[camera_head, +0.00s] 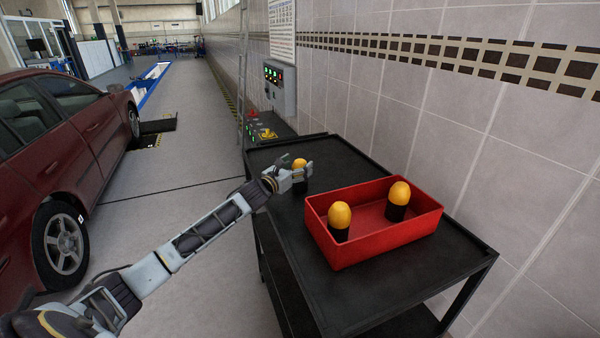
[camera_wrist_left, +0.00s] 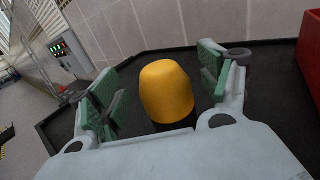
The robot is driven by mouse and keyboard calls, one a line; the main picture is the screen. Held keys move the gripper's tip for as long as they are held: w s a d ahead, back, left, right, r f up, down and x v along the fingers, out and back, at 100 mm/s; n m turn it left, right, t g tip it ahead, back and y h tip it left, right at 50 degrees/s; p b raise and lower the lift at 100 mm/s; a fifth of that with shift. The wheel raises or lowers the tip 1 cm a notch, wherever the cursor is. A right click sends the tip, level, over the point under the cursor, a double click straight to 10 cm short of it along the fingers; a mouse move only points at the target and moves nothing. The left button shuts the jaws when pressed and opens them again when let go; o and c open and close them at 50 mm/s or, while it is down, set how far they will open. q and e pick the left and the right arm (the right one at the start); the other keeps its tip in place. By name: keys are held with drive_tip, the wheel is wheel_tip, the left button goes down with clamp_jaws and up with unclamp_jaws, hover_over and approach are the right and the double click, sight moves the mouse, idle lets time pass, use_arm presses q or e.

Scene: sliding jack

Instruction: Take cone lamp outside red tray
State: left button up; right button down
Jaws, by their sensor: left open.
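A cone lamp (camera_head: 300,164) with a yellow dome and dark base stands upright on the black cart, outside and to the left of the red tray (camera_head: 350,259). My left gripper (camera_head: 297,175) is at this lamp. In the left wrist view the yellow dome (camera_wrist_left: 166,92) sits between the two green-padded fingers, with a gap on each side. The fingers are open. Two more such lamps stand upright inside the tray, one at its left (camera_head: 340,216) and one toward its right (camera_head: 399,193). My right gripper is not in view.
The black cart (camera_head: 390,292) has raised edges and stands beside a tiled wall (camera_head: 520,130). A control box (camera_head: 280,88) hangs on the wall beyond it. A dark red car (camera_head: 60,150) is parked at the left. Bare cart top lies in front of the tray.

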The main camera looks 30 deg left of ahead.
use_arm(q)
drive_tip(key=shift+w+d, duration=0.1)
drive_tip(key=shift+w, duration=0.75)
drive_tip(key=c, duration=1.2)
drive_tip(key=shift+r, duration=0.2)
drive_tip(key=shift+r, duration=4.85)
